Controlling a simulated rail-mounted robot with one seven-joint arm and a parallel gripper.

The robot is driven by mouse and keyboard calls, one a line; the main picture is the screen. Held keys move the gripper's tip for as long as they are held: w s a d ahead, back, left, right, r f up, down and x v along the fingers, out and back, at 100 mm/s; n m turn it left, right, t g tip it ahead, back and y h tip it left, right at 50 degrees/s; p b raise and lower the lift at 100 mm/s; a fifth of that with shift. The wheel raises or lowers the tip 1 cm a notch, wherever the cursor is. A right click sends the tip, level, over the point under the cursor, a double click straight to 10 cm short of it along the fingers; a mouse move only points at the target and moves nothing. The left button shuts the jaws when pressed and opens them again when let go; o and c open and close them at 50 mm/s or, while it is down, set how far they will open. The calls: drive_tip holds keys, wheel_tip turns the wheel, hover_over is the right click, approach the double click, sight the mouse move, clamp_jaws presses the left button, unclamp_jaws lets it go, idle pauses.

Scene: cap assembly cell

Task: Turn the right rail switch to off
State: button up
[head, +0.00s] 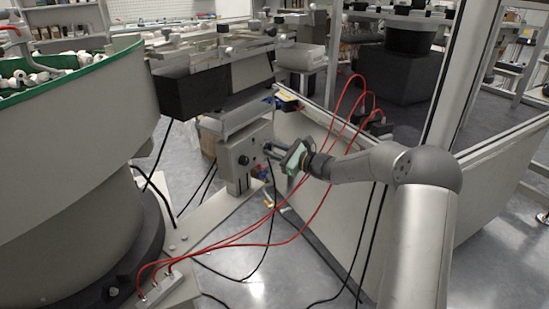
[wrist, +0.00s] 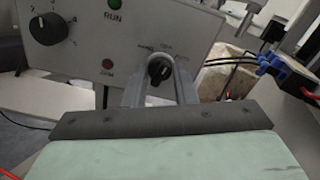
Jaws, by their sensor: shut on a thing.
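The right rail switch (wrist: 159,71) is a small black knob on the grey control box (head: 236,152). In the wrist view it sits between the two fingers of my gripper (wrist: 158,78). The fingers are shut on it, one on each side. The knob's pointer direction is hard to tell. In the head view my gripper (head: 271,150) reaches the box's right side from the right, and the knob is hidden there.
The box also carries a larger black dial (wrist: 48,28), a green RUN lamp (wrist: 115,4) and a red lamp (wrist: 107,64). A large bowl feeder (head: 80,120) stands left. Red cables (head: 320,190) hang near my arm. A low panel (head: 335,150) stands behind my arm.

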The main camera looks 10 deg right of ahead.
drive_tip(key=shift+f+n+b, duration=0.15)
drive_tip(key=shift+n+b, duration=0.85)
drive_tip(key=shift+n, duration=0.1)
drive_tip(key=o, duration=1)
drive_tip(key=shift+d, duration=0.1)
drive_tip(key=p+v, duration=0.3)
drive_tip(key=v, duration=1.4)
drive_tip(key=shift+s, duration=0.2)
drive_tip(key=shift+r, duration=0.25)
